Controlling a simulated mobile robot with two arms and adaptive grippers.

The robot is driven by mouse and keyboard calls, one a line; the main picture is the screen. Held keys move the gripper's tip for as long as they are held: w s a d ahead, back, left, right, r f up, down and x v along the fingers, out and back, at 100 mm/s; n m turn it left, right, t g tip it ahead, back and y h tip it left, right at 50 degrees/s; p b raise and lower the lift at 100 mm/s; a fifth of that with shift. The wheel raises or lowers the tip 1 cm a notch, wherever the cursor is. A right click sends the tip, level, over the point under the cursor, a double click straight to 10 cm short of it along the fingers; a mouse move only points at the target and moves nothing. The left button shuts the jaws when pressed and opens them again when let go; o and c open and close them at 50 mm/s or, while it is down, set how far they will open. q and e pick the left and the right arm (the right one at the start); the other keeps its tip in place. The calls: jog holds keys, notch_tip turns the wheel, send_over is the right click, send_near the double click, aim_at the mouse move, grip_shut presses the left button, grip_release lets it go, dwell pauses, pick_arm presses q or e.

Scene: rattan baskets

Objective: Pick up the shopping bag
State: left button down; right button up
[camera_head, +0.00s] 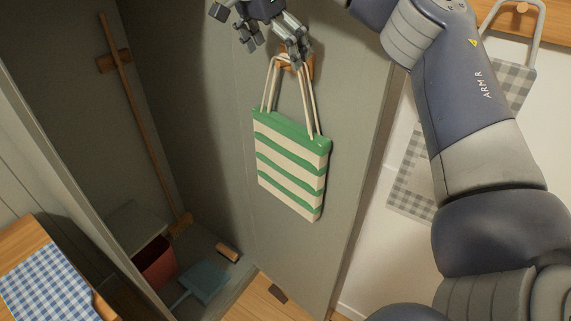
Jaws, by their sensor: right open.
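The shopping bag (290,165) has green and cream stripes. It hangs by two cream loop handles from a small wooden peg block (311,68) on the inside of a grey-green cupboard panel. My right gripper (274,48) is open at the top of the handles. One finger overlaps the handle tops and the peg in the picture; I cannot tell whether it touches them. The gripper's upper part is cut off by the frame's top edge. My left gripper is not in view.
A broom (143,125) leans in the cupboard at left. A reddish bin (154,262) and a blue dustpan (203,278) stand on its floor. A checked cloth (48,287) lies on a wooden surface at lower left. Grey checked cloth items (410,185) hang at right, behind my right arm.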

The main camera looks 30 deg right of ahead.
jog(key=shift+x, duration=0.95)
jog(key=shift+d+f+p, duration=0.2)
jog(key=shift+d+p, duration=0.2)
jog(key=shift+p, duration=0.1)
jog(key=x, duration=0.1)
jog(key=p+x, duration=0.1)
jog(key=x, duration=0.1)
jog(key=p+x, duration=0.1)
jog(key=shift+w+d+f, duration=0.25)
jog(key=shift+w+f, duration=0.05)
jog(key=shift+w, duration=0.1)
jog(key=shift+a+r, duration=0.1)
jog(key=shift+a, duration=0.1)
jog(key=c, duration=0.7)
jog(key=shift+s, duration=0.1)
jog(key=c, duration=0.9)
